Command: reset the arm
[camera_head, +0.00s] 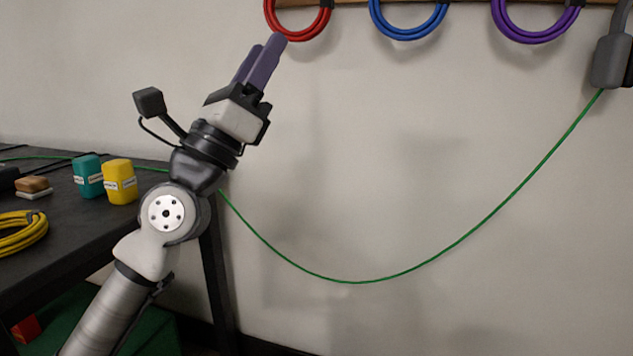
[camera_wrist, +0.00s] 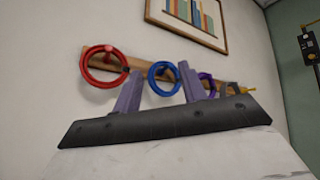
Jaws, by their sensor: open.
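My gripper (camera_head: 262,60) is raised in front of the wall, its purple fingers pointing up and to the right, just below the red coil (camera_head: 300,22) in the head view. In the wrist view my gripper (camera_wrist: 158,90) shows two purple fingers standing apart with nothing between them but the view of the wall behind. The gripper is open and holds nothing. My arm comes up from the lower left, beside the dark table (camera_head: 70,240).
Blue (camera_head: 408,32) and purple (camera_head: 535,36) coils hang right of the red one. A green cable (camera_head: 352,282) sags from the table to a grey connector (camera_head: 610,60). Teal (camera_head: 88,176) and yellow (camera_head: 120,182) blocks and a yellow cable coil (camera_head: 22,232) are on the table.

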